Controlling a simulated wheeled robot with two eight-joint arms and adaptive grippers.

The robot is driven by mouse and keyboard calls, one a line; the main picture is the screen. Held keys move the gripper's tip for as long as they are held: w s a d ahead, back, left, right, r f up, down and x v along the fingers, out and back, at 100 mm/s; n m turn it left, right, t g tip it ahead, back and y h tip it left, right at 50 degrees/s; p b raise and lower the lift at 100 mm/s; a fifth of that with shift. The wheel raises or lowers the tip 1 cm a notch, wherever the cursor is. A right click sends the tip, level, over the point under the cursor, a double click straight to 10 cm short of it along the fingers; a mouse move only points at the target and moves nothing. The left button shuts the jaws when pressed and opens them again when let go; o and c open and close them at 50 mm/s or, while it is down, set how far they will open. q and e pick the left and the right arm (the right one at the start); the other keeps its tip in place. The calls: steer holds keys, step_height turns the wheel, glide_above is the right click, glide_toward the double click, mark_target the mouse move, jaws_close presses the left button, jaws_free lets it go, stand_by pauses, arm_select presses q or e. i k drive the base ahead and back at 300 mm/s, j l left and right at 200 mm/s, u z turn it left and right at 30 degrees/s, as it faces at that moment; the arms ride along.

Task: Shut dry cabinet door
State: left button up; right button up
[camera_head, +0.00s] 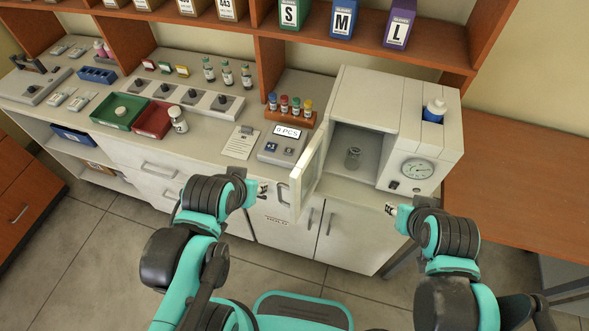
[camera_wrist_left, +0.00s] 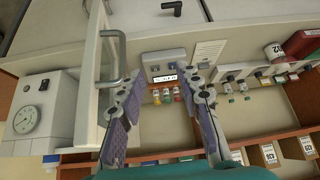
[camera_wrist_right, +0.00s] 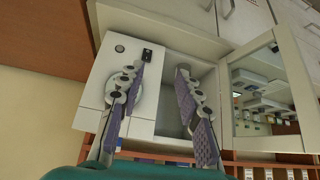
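The white dry cabinet (camera_head: 384,120) stands on the counter at the right, with a round dial on its front. Its door (camera_head: 309,172) stands wide open, swung out to the left on the cabinet's left side. A small glass jar (camera_head: 353,157) is inside. My left gripper (camera_head: 262,190) is just left of the door, apart from it; in the left wrist view its fingers (camera_wrist_left: 163,118) are spread and empty, with the door handle (camera_wrist_left: 112,72) to their left. My right gripper (camera_head: 388,209) is in front of the cabinet's lower right; its fingers (camera_wrist_right: 157,97) are spread and empty.
A counting scale (camera_head: 284,145) and a rack of small vials (camera_head: 290,109) stand left of the door. A clipboard (camera_head: 241,142), a red tray (camera_head: 153,120) and a green tray (camera_head: 119,111) lie further left. A shelf (camera_head: 420,52) runs above.

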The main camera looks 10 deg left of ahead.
mark_target(318, 144)
steer(key=i+j+z, duration=0.1)
steer(key=j+z, duration=0.3)
steer(key=j, duration=0.15)
steer(key=j+z, duration=0.8)
steer(key=j, duration=0.3)
steer(key=k+j+z, duration=0.2)
steer(key=k, duration=0.45)
